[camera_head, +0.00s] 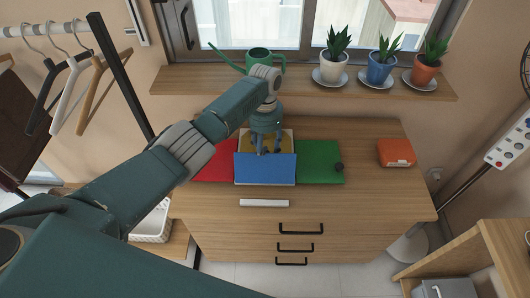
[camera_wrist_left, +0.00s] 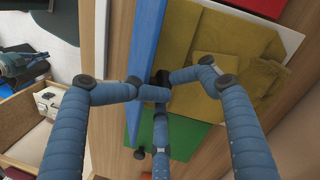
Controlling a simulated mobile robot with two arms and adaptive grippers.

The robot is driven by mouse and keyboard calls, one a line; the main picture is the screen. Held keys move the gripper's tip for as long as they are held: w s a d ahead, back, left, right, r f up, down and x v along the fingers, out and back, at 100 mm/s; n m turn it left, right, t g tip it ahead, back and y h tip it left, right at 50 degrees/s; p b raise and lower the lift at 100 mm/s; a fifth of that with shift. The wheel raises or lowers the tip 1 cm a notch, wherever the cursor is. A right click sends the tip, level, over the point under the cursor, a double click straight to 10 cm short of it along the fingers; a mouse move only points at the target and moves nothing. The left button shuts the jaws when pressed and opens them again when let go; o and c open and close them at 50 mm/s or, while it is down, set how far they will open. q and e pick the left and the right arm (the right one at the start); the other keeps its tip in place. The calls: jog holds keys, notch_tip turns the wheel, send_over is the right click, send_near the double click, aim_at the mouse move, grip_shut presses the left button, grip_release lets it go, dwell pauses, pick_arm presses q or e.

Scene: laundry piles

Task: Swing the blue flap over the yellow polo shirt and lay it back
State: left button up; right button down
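The folding board lies on the wooden dresser, its red panel (camera_head: 214,166) at left and green panel (camera_head: 318,161) at right. The yellow polo shirt (camera_head: 246,142) lies folded on the white middle part; it also shows in the left wrist view (camera_wrist_left: 220,60). The blue flap (camera_head: 265,169) stands raised along the front edge; the left wrist view shows it nearly edge-on (camera_wrist_left: 147,45). My left gripper (camera_head: 267,150) is behind the flap, on the shirt side. Its fingertips (camera_wrist_left: 165,86) close around a dark knob at the flap. The flap hides the front of the shirt. My right gripper is out of view.
A white rod-like object (camera_head: 264,203) lies in front of the board. An orange case (camera_head: 396,152) sits at the dresser's right. A windowsill shelf (camera_head: 310,84) behind holds a green watering can (camera_head: 258,57) and potted plants. Hangers (camera_head: 75,85) hang at left.

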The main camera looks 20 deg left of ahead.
pick_arm(q)
notch_tip(320, 180, up, 12)
jog(key=w, duration=0.1)
jog(key=shift+w+a, duration=0.2)
jog(key=shift+w, duration=0.05)
jog(key=shift+f, duration=0.1)
